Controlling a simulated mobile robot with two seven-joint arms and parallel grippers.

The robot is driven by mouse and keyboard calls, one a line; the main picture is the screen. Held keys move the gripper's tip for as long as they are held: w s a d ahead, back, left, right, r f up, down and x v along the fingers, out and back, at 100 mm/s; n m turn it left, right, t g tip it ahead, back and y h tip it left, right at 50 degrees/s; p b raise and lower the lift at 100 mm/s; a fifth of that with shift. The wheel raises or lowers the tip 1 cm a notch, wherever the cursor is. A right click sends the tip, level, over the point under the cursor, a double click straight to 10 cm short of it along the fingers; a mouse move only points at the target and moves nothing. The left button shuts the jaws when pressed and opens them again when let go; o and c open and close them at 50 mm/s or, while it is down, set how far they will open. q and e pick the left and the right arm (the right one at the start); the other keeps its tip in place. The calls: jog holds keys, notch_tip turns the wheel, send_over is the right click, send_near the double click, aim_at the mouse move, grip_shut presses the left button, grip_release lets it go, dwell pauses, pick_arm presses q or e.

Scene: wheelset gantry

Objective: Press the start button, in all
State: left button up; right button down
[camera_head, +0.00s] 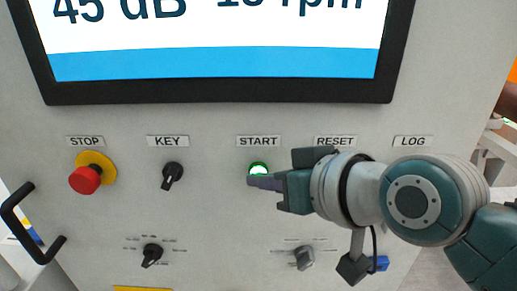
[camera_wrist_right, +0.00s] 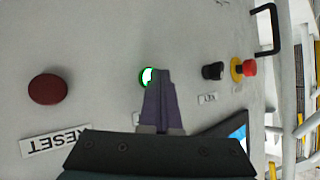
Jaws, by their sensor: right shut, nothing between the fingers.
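The start button (camera_head: 258,168) is lit green under the START label on the grey panel. It also shows in the right wrist view (camera_wrist_right: 147,76), partly hidden behind my fingertips. My right gripper (camera_head: 252,181) reaches in from the right, its fingers together and empty. Its tips lie over the lower edge of the button in the head view. I cannot tell whether they touch it. My left gripper is not in view.
A red stop button (camera_head: 85,180) on a yellow collar and a black key switch (camera_head: 172,175) sit left of START. A red reset button (camera_wrist_right: 48,89) shows in the wrist view. Two knobs sit below, a screen (camera_head: 215,62) above, and a black handle (camera_head: 30,225) at far left.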

dwell(0.3)
jog(key=shift+s+p, duration=0.75)
jog(key=shift+p, duration=0.05)
jog(key=shift+s, duration=0.1)
